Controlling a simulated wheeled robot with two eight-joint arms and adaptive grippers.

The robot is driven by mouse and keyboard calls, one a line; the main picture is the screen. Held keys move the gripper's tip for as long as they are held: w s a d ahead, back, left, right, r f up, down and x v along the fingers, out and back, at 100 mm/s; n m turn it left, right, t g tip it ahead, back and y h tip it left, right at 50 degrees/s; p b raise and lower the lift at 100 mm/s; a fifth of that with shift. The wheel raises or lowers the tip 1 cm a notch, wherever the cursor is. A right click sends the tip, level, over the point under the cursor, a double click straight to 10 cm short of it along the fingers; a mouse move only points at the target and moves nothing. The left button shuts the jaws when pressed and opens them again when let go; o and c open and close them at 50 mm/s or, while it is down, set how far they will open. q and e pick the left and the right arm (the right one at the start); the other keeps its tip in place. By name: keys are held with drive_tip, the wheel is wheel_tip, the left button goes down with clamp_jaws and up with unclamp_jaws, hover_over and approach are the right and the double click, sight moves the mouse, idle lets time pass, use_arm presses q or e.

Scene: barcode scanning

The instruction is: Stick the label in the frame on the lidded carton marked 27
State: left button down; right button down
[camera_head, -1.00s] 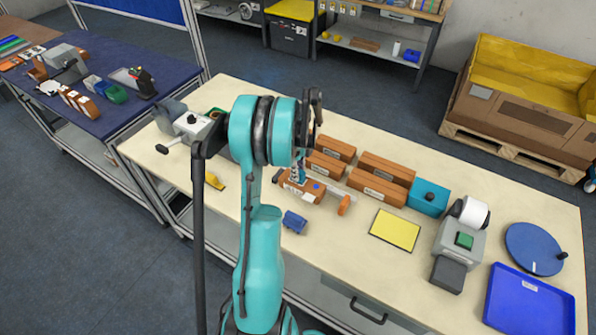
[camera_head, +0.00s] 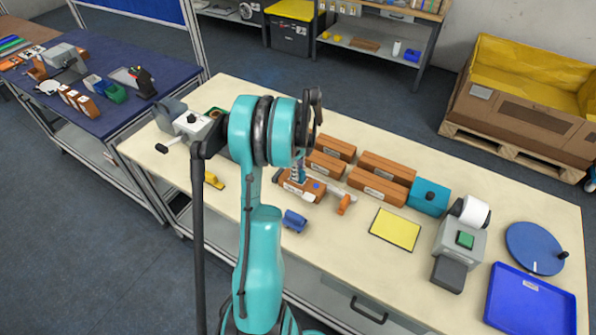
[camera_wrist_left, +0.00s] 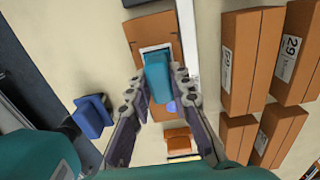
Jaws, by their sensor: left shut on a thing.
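My left gripper (camera_wrist_left: 160,77) has its two fingers on either side of a teal block (camera_wrist_left: 157,70) in the left wrist view. The block is over a brown carton (camera_wrist_left: 147,28), on a pale rectangle with a dark outline (camera_wrist_left: 155,47). I cannot tell whether block and carton touch. In the head view the teal block (camera_head: 299,172) stands upright at the top of the carton (camera_head: 292,190), partly behind my left arm. The carton's number cannot be read, and any label under the block is hidden. My right gripper is not in view.
Several brown cartons (camera_head: 382,172) stand behind and right; one in the wrist view is marked 29 (camera_wrist_left: 291,58). A blue object (camera_head: 294,220) and an orange-handled tool (camera_head: 344,204) lie nearby. A yellow pad (camera_head: 395,230), grey label printer (camera_head: 460,245) and blue tray (camera_head: 528,300) are further right.

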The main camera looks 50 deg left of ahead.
use_arm(q)
drive_tip(key=shift+r, duration=0.1)
idle(0.6)
drive_tip(key=shift+r+p, duration=2.15)
drive_tip(key=shift+r, duration=1.25)
drive_tip(key=shift+f, duration=0.1)
